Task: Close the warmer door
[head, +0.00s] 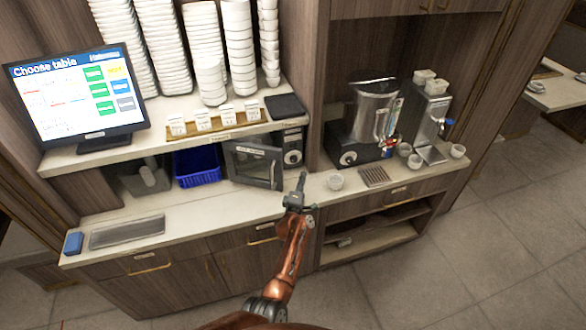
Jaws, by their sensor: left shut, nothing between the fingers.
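The warmer (292,147) is a small dark appliance with a round dial, under the shelf in the middle of the counter. Its door (252,163) is a grey-framed panel with a dark window. The door appears partly open, its right edge standing out toward the counter front. My left gripper (302,177) is shut and empty, just right of the door's free edge and over the counter's front part. I cannot tell whether it touches the door. My right gripper is not in view.
A blue bin (197,166) stands left of the warmer. A steel urn (372,112) and a dispenser (428,115) stand further right. The counter front left of the door is mostly clear.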

